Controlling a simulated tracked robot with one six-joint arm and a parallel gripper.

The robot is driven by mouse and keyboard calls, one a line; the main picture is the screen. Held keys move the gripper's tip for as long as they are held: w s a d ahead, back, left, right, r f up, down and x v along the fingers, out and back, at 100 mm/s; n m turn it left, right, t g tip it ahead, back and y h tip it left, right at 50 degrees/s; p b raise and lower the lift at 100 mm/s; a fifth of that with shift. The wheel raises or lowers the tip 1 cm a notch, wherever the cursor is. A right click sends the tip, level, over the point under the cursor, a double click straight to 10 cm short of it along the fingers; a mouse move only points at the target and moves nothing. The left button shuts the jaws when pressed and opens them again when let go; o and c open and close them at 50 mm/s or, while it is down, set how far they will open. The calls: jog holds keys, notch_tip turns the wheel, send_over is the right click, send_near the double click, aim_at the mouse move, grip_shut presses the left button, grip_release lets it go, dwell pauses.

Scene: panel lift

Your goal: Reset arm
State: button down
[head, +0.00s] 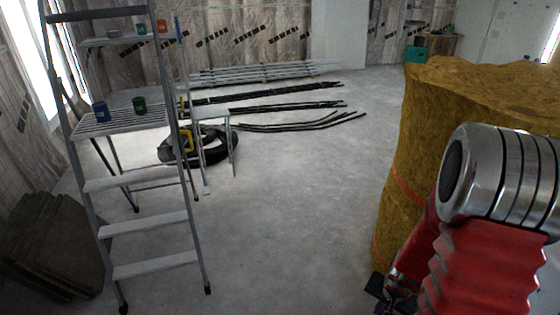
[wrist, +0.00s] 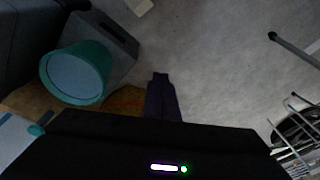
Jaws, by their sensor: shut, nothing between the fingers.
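My arm, with red bellows and a ribbed metal joint, fills the lower right of the head view. In the wrist view my gripper (wrist: 161,82) shows as a dark narrow shape pointing away over the grey floor. It is shut and holds nothing. In the head view a dark end of my arm shows low beside the yellow insulation stack (head: 412,145), close in front of it in the picture. Whether it touches the stack cannot be told.
A stepladder (head: 150,220) and a platform with small cans stand at left. Dark rods (head: 290,106) and pale pipes (head: 260,72) lie on the floor behind. The middle floor is clear. A teal bucket (wrist: 75,75) shows in the wrist view.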

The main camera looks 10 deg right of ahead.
jog(key=s+a+r+n+t, duration=0.1)
jog(key=s+a+r+n, duration=0.1)
jog(key=a+r, duration=0.4)
jog(key=s+a+r+n+t, duration=0.1)
jog(key=s+a+r+n, duration=0.2)
jog(key=a+r, duration=0.4)
jog(key=s+a+r+n+t, duration=0.1)
jog(key=a+r+n, duration=0.3)
jog(key=r, duration=1.6)
jog(key=s+a, duration=0.1)
jog(key=a, duration=0.2)
jog(key=shift+s+r+t+y, duration=0.15)
jog(key=shift+r+t+y, duration=0.15)
jog(key=shift+r+t, duration=0.1)
jog(key=shift+f, duration=0.1)
